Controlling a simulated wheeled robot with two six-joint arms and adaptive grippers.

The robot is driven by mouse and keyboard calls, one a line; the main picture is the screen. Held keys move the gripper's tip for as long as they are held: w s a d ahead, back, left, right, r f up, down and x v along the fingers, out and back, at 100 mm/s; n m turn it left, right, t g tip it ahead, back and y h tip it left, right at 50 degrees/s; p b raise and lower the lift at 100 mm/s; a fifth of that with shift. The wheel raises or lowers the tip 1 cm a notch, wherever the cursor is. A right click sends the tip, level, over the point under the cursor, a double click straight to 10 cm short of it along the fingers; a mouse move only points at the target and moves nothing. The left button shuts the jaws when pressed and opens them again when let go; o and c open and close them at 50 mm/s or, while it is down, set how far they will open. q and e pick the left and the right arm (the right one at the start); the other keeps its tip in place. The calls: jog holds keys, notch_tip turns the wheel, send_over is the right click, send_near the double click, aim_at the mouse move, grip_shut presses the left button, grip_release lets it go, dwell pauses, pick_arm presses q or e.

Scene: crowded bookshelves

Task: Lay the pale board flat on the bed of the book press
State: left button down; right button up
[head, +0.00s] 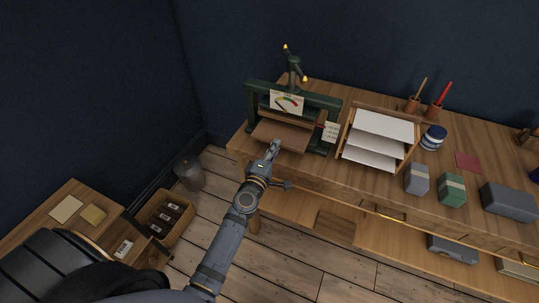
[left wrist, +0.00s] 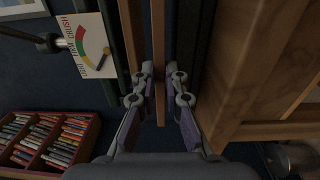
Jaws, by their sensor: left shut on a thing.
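The book press (head: 251,106) has a dark green frame and a gauge card (head: 286,102), and stands at the left end of the wooden bench. A flat board (head: 281,137), pinkish brown in this light and taken as the pale board, sticks out of the press's front opening, roughly level. My left gripper (head: 273,149) is at its front edge. In the left wrist view the board (left wrist: 158,55) is a thin edge-on strip between the fingertips (left wrist: 159,95), and the gripper is shut on it. Whether the board touches the bed is hidden. My right gripper is not in view.
A paper tray rack (head: 378,138) stands close right of the press, with a small labelled card (head: 331,131) between. Farther right are pen pots (head: 434,110), a blue-white tin (head: 432,138) and several blocks. A bin (head: 189,173) and basket (head: 166,219) stand on the floor left.

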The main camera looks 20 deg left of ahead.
pick_arm(q)
jog(key=w, duration=0.1)
jog(key=w+f, duration=0.1)
jog(key=w, duration=0.1)
jog(key=shift+w+b, duration=0.1)
jog(key=shift+b, duration=0.3)
jog(key=shift+f, duration=0.1)
jog(key=shift+f+b, duration=0.1)
jog(key=shift+b, duration=0.2)
dwell(0.6)
jog(key=c, duration=1.3)
grip_release()
jog(key=shift+c, duration=0.2)
jog(key=s, duration=0.6)
jog(key=shift+b, duration=0.3)
